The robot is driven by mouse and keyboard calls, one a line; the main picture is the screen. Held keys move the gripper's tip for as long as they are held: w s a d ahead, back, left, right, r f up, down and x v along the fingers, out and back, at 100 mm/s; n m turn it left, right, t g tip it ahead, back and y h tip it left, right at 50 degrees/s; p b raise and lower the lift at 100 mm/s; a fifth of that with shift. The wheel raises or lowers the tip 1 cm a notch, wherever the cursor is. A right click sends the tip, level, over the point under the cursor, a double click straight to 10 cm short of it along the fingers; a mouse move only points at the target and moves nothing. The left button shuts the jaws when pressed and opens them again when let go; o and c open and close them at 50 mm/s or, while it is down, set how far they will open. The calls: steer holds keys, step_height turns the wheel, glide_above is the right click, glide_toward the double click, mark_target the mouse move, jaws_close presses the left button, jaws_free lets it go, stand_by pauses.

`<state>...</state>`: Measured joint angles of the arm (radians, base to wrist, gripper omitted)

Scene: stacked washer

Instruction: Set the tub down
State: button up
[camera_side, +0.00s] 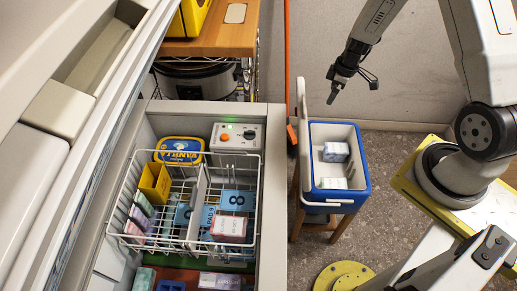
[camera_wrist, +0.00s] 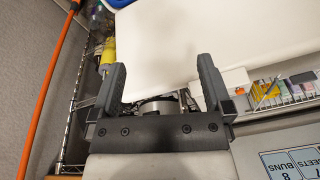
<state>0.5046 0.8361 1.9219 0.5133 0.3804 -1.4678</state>
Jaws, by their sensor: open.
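The tub (camera_side: 180,150) is yellow with a blue lid marked VANILLA. It sits in the back left corner of the open freezer chest, at the far end of the wire basket. The basket rim partly covers it. My gripper (camera_side: 333,97) is above and behind the blue cooler, well to the right of the tub and apart from it. In the wrist view the two fingers of my gripper (camera_wrist: 160,78) are spread wide with nothing held between them. I cannot make out the tub for sure in the wrist view.
The wire basket (camera_side: 129,180) holds a yellow bin (camera_side: 154,183) and several packs. A control box (camera_side: 236,137) is at the chest's back. The blue cooler (camera_side: 364,187) on a wooden stand holds two white packs. A wooden-topped cart (camera_side: 210,46) and an orange pole (camera_side: 287,60) stand behind.

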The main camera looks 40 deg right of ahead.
steer(key=s+a+r+m, duration=0.2)
steer(key=s+a+r, duration=0.3)
steer(key=a+r, duration=0.3)
steer(key=s+a+r+m+t+h, duration=0.1)
steer(key=s+a+r+m, duration=0.2)
steer(key=s+a+r, duration=0.2)
steer(key=a+r, duration=0.3)
steer(key=a, duration=0.1)
steer(key=shift+a+r+m+h, duration=0.15)
steer(key=shift+a+m+h, duration=0.05)
steer(key=shift+m+h, duration=0.1)
